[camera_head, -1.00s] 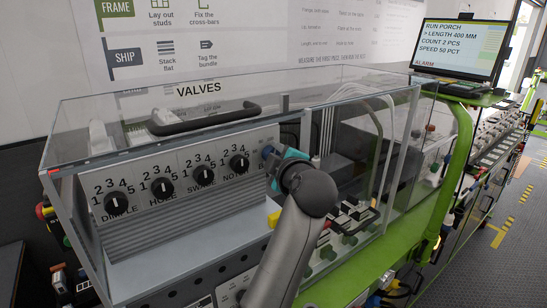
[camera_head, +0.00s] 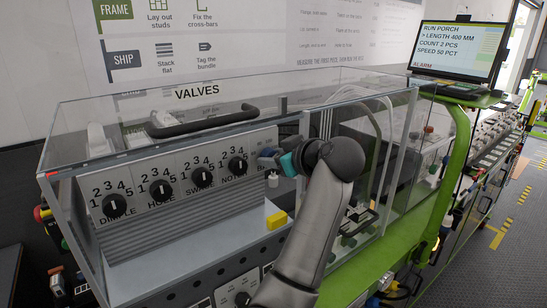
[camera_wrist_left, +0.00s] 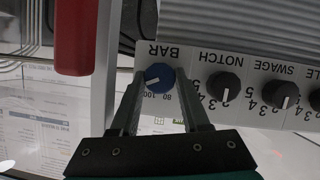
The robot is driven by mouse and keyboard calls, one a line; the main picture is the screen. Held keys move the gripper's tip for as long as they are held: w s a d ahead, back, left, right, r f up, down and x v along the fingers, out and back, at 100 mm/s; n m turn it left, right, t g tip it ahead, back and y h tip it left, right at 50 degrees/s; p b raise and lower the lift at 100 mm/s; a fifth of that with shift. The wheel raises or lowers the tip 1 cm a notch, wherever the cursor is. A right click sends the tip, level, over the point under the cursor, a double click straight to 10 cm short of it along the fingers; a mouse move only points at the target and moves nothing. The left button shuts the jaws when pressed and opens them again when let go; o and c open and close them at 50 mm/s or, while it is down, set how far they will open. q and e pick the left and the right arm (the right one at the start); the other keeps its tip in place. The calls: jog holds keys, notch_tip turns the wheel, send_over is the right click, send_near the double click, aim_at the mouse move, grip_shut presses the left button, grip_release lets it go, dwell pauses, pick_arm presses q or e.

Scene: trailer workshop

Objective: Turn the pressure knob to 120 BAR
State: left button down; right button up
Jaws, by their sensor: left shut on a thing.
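The blue pressure knob (camera_wrist_left: 159,75) under the word BAR shows in the left wrist view, where the panel appears upside down. My left gripper (camera_wrist_left: 160,76) is shut on it, with one finger on each side. The knob's white mark points to the lower left in that view. The numbers 80 and 100 show beside the knob; the number at the mark is hidden or too small to read. In the head view my left gripper (camera_head: 267,158) is at the right end of the valve panel and covers the knob. My right gripper is not in view.
Black knobs DIMPLE (camera_head: 115,204), HOLE (camera_head: 161,190), SWAGE (camera_head: 202,177) and NOTCH (camera_head: 237,166) line the panel. A clear cover with a black handle (camera_head: 203,121) surrounds it. A yellow block (camera_head: 277,220) lies below. A red part (camera_wrist_left: 75,38) is close in the wrist view.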

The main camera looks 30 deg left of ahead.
pick_arm(q)
jog(key=shift+r+m, duration=0.1)
jog(key=shift+m, duration=0.3)
jog(key=c, duration=0.7)
grip_release()
